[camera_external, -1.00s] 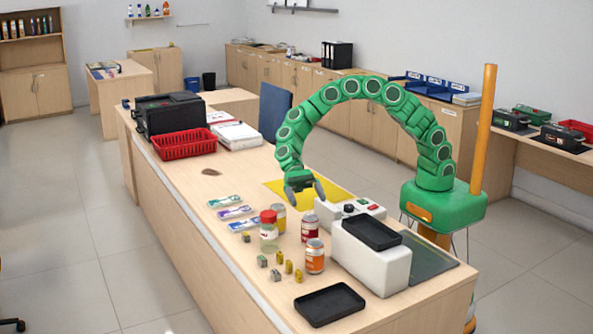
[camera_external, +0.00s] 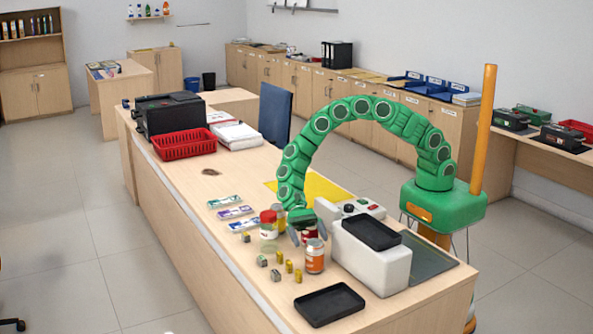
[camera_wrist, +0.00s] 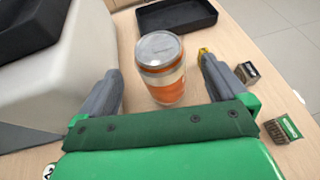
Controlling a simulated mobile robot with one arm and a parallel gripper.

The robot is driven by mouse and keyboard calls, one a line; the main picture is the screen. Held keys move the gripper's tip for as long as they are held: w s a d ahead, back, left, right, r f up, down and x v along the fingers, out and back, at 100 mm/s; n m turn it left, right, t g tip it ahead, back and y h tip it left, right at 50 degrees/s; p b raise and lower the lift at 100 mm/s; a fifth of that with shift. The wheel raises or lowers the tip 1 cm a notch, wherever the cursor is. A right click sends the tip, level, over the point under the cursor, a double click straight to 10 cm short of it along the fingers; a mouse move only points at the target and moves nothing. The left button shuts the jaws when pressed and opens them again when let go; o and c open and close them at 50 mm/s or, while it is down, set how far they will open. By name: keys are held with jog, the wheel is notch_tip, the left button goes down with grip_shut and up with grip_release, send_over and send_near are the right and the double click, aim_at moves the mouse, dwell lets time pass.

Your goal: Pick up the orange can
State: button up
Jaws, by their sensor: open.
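The orange can (camera_external: 314,258) stands upright on the counter, left of the white machine. In the wrist view the orange can (camera_wrist: 162,68) is ahead of my gripper, roughly midway between its two grey fingers, with its silver lid showing. My gripper (camera_external: 309,238) is low over the counter, just behind the orange can in the external view. In the wrist view my gripper (camera_wrist: 163,88) is open, with a finger on each side of the can and gaps beside it. A red can (camera_external: 308,232) is partly hidden by my gripper.
A white machine (camera_external: 372,264) stands close on the right. A black tray (camera_external: 330,304) lies in front. A red-lidded jar (camera_external: 269,226) and several small yellow and grey pieces (camera_external: 288,266) are on the left.

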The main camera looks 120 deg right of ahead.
aim_at(318, 256)
jog(key=shift+x, duration=2.5)
jog(key=c, duration=1.5)
